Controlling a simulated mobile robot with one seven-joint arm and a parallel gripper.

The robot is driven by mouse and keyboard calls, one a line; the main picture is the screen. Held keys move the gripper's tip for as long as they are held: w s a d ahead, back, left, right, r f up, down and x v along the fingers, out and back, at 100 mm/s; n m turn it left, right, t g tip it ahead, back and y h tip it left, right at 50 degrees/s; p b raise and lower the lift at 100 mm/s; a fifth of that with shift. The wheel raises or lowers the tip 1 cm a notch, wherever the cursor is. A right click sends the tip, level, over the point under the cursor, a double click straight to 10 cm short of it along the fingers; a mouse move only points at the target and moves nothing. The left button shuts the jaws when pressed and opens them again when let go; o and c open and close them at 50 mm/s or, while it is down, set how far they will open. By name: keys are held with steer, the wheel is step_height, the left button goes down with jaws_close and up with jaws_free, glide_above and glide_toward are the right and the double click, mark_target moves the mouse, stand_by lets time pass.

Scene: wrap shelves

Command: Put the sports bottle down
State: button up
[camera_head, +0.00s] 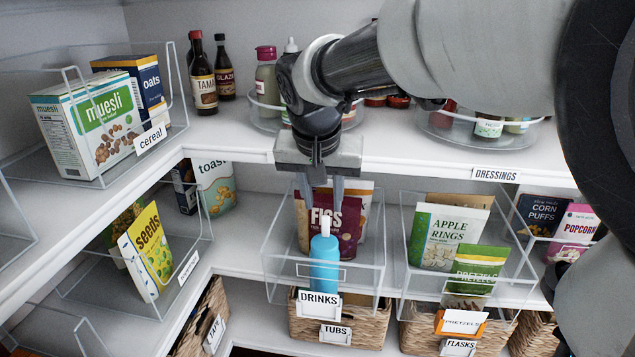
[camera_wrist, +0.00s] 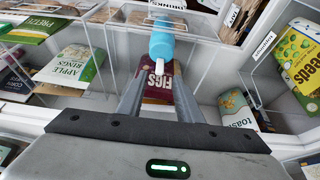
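The blue sports bottle (camera_head: 324,262) with a white spout stands upright in the clear bin labelled DRINKS (camera_head: 319,303), behind its front wall, on the lower shelf. Its base is hidden by the label. The bottle (camera_wrist: 162,43) also shows past my fingertips in the wrist view. My gripper (camera_head: 324,200) points down above and behind the bottle. Its two fingers are apart with nothing held between them, and they look clear of the bottle. In the wrist view my gripper (camera_wrist: 159,80) shows the same open gap.
A purple FIGS bag (camera_head: 337,225) stands behind the bottle in the same bin. A clear bin with an Apple Rings bag (camera_head: 447,238) is to the right. Wicker baskets (camera_head: 370,325) are below. The upper shelf edge (camera_head: 420,163) is close to my gripper.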

steer(key=s+d+n, duration=0.1)
steer(key=s+d, duration=0.4)
steer(key=s, duration=0.5)
steer(key=s+d+f+n+t, duration=0.1)
steer(key=s+d, duration=0.5)
steer(key=s, duration=0.4)
steer(key=shift+d+y, duration=0.15)
steer(key=shift+y, duration=0.25)
stand_by(0.4)
